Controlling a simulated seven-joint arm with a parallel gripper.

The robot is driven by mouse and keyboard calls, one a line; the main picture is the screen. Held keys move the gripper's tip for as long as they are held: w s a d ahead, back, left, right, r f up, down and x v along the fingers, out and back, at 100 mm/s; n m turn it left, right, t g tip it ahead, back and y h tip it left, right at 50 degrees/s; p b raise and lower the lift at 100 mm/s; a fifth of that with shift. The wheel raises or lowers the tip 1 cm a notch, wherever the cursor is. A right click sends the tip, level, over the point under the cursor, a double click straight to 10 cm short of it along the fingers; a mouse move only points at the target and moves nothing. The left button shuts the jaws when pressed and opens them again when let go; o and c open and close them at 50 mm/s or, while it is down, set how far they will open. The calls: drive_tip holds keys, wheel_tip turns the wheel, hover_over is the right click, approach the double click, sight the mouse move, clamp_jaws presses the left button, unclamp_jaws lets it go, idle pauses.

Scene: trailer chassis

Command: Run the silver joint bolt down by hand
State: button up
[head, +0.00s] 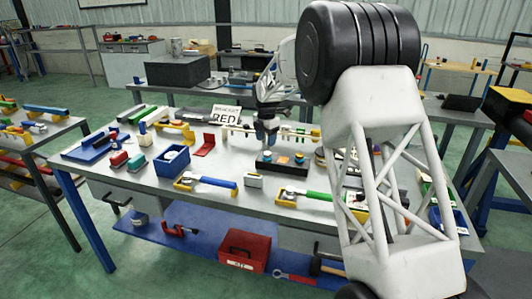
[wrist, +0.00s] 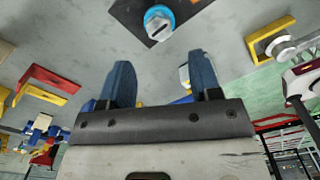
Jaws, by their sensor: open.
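A silver bolt head (wrist: 160,25) with a dark slot sits in a blue ring on a dark block (wrist: 128,14) in the wrist view. In the head view, the dark block (head: 282,167) stands on the bench with small orange and blue pieces on top; the bolt itself is too small to tell there. My gripper (wrist: 161,68) is open and empty, its two blue fingers apart, with the bolt ahead of the fingertips and not between them. In the head view my gripper (head: 266,138) hangs just above and behind the block's left part.
The grey workbench (head: 150,182) is crowded. A red toolbox (head: 245,250) is on the lower shelf.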

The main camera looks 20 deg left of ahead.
sight(266, 154)
drive_tip(key=shift+f, duration=3.25)
drive_tip(key=c, duration=0.9)
